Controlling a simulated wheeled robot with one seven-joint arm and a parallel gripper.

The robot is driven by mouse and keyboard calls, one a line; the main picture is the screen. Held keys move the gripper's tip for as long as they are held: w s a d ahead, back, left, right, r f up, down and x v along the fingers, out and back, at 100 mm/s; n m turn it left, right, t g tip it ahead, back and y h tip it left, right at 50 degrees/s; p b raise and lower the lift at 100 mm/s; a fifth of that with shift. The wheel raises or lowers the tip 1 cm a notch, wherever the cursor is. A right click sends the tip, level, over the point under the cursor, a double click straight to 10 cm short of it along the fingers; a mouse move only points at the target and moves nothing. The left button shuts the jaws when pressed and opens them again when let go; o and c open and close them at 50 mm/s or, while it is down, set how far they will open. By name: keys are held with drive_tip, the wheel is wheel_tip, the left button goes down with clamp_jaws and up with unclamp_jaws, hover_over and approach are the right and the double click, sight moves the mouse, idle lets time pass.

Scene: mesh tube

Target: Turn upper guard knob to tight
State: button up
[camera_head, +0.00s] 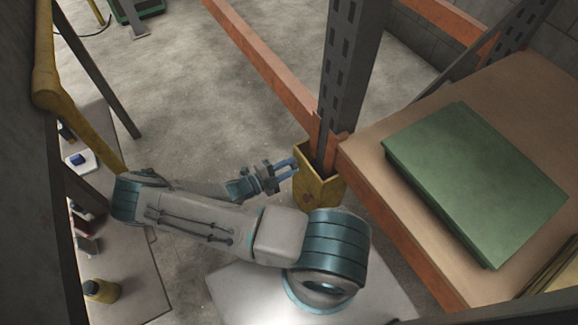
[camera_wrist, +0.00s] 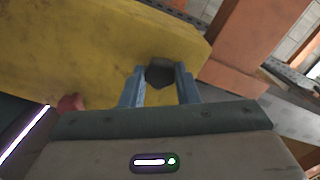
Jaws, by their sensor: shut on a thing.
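The yellow upright guard (camera_head: 319,188) stands around the foot of the grey rack post (camera_head: 345,75). In the wrist view its yellow face (camera_wrist: 75,50) fills the upper left. A dark, faceted knob (camera_wrist: 160,73) sits on that face, between my fingertips. My gripper (camera_head: 292,168) reaches the guard from the left, and its blue fingers also show in the wrist view (camera_wrist: 160,80), shut on the dark knob. A second, reddish knob (camera_wrist: 71,103) shows lower left on the guard, apart from the fingers. In the head view the held knob is hidden.
An orange rack beam (camera_head: 265,70) runs to the back left of the post. A shelf board (camera_head: 480,90) with a green box (camera_head: 474,182) is at the right. A bench (camera_head: 130,270) with small items, including a yellow bottle (camera_head: 101,290), is at the left.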

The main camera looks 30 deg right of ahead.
drive_tip(key=m+p, duration=0.1)
drive_tip(key=m, duration=0.8)
drive_tip(key=shift+a+m+p, duration=0.1)
drive_tip(key=shift+m+p, duration=0.3)
drive_tip(key=m, duration=0.4)
drive_tip(key=shift+f, duration=0.1)
drive_tip(key=m, duration=0.6)
drive_tip(key=shift+p, duration=0.3)
drive_tip(key=m, duration=0.4)
drive_tip(key=shift+w, duration=0.1)
drive_tip(key=m, duration=1.4)
drive_tip(key=shift+m, duration=0.4)
